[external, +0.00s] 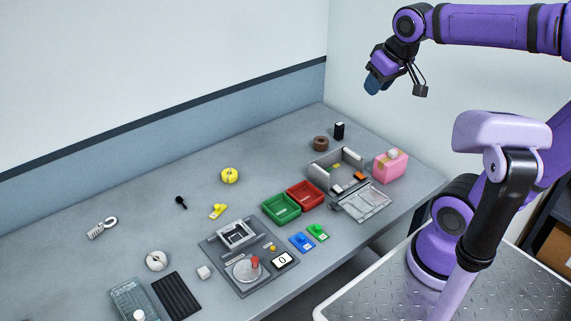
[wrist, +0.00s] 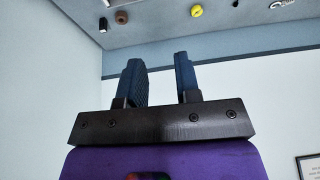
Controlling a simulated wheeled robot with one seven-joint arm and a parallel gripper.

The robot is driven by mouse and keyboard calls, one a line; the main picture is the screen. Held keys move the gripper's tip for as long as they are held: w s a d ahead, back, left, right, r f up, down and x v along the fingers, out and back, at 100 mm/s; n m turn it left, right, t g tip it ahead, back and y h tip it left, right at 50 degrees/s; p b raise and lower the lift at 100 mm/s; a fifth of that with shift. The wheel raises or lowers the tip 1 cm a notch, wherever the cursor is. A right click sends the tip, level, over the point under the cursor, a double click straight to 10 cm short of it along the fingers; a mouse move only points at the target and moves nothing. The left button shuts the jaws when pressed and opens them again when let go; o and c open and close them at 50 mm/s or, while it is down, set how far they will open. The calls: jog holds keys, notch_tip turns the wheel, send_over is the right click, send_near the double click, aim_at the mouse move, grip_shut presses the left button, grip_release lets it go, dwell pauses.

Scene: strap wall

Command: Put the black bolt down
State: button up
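The black bolt (external: 181,202) lies on the grey table, left of the yellow ring and apart from other objects. A small dark piece at the top edge of the wrist view (wrist: 235,3) appears to be the same bolt. My gripper (external: 374,87) is raised high above the back right of the table, far from the bolt. In the wrist view my gripper (wrist: 160,80) has its two blue fingers apart with nothing between them.
The table (external: 130,205) holds a yellow ring (external: 229,175), a green bin (external: 281,208), a red bin (external: 305,195), a grey open box (external: 322,178), a pink box (external: 391,166) and a device with a display (external: 212,252). Bare table surrounds the bolt. A wall stands behind.

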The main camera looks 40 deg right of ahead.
jog(key=s+d+f, duration=0.2)
jog(key=s+f, duration=0.1)
jog(key=s, duration=0.5)
jog(key=shift+s+d+t, duration=0.15)
jog(key=shift+s+t, duration=0.05)
jog(key=shift+t, duration=0.1)
jog(key=shift+f, duration=0.1)
dwell(0.5)
